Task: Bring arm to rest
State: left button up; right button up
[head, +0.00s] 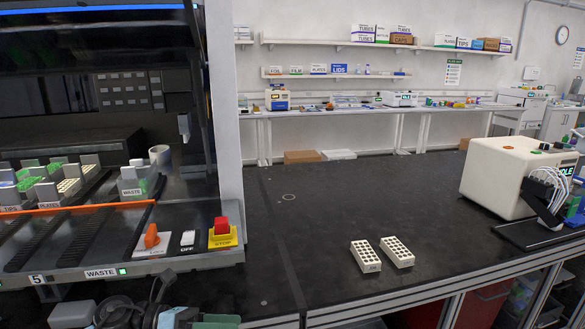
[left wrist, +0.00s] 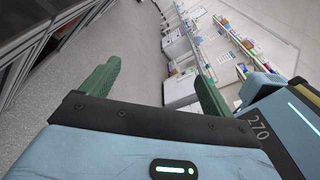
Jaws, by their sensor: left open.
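My left gripper (left wrist: 158,80) shows in the left wrist view with its two green fingers spread wide apart and nothing between them. Beyond the fingers are the grey floor and the far wall benches, tilted in the picture. In the head view, parts of my left arm (head: 150,314) show at the bottom left edge, below the front of the dark machine. My right gripper is in neither view.
The dark bench (head: 330,212) is mostly clear. Two white racks (head: 366,256) (head: 397,252) stand near its front edge. A cream instrument (head: 510,175) stands at the right. The dark machine (head: 90,245) at the left has a red stop button (head: 222,226) at its front.

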pick_arm(q)
jog(key=s+a+f+n+t+y+p, duration=0.15)
jog(key=s+f+n+t+y, duration=0.5)
jog(key=n, duration=0.85)
jog(key=s+a+f+n+t+y, duration=0.25)
jog(key=s+f+n+t, duration=0.45)
jog(key=n, duration=0.9)
jog(key=s+a+f+n+g+y, duration=0.1)
jog(key=s+f+n+g+y, duration=0.2)
jog(key=s, duration=0.7)
jog(key=s+a+f+n+g+y, duration=0.2)
jog(key=s+f+n, duration=0.6)
jog(key=f, duration=0.4)
jog(key=shift+s+a+g+y+p, duration=0.3)
jog(key=shift+s+g+y+p, duration=0.2)
jog(key=shift+s+g, duration=0.3)
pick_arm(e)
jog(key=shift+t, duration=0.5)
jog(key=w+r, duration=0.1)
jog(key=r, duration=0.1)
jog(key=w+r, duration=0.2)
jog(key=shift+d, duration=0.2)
pick_arm(q)
jog(key=shift+f, duration=0.1)
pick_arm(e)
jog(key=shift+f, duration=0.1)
